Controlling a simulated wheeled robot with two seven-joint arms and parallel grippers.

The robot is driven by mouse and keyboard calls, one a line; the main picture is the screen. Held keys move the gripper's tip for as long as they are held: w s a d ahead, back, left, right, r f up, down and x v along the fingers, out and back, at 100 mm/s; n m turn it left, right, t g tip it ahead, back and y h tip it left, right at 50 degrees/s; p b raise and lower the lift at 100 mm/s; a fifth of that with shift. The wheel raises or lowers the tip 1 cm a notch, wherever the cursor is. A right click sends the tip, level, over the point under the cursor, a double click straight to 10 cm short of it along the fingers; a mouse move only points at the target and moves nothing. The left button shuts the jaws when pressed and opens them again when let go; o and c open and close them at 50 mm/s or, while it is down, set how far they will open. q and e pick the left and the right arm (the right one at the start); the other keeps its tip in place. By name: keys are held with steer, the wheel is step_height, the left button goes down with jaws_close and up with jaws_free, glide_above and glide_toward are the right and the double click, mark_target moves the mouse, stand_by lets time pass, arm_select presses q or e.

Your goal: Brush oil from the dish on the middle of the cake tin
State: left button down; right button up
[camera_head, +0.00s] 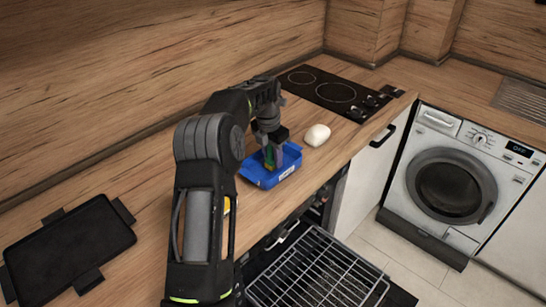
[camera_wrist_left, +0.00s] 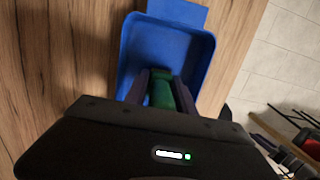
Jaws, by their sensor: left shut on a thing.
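My left gripper (camera_head: 271,163) is shut on a green brush (camera_head: 269,158) and points down into a blue rectangular tin (camera_head: 287,173) with raised walls. In the left wrist view the green brush (camera_wrist_left: 161,92) sits between the fingers, over the inside of the blue tin (camera_wrist_left: 133,46). I cannot tell whether its tip touches the tin's floor. A yellow thing (camera_head: 227,205), mostly hidden behind my arm, lies on the counter; it may be the oil dish. My right gripper is not in view.
A white rounded object (camera_head: 317,135) lies just beyond the tin, before the black hob (camera_head: 334,92). A dark tray with handles (camera_head: 68,249) lies at the left on the wooden counter (camera_head: 145,185). Below the counter edge, a wire rack (camera_head: 315,272) is out. A washing machine (camera_head: 452,185) stands at the right.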

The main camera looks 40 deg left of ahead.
mark_target(266, 175)
arm_select(q)
steer(key=shift+f, duration=0.4)
stand_by(0.3)
steer(key=shift+s, duration=0.15)
steer(key=shift+s+b, duration=0.15)
steer(key=shift+b, duration=0.25)
steer(key=shift+s+b, duration=0.35)
steer(key=shift+s, duration=0.3)
steer(key=shift+s, duration=0.1)
steer(key=shift+s+d+b, duration=0.1)
steer(key=shift+s+b, duration=0.35)
steer(key=shift+s, duration=0.5)
steer(key=shift+s+f, duration=0.1)
steer(key=shift+s, duration=0.05)
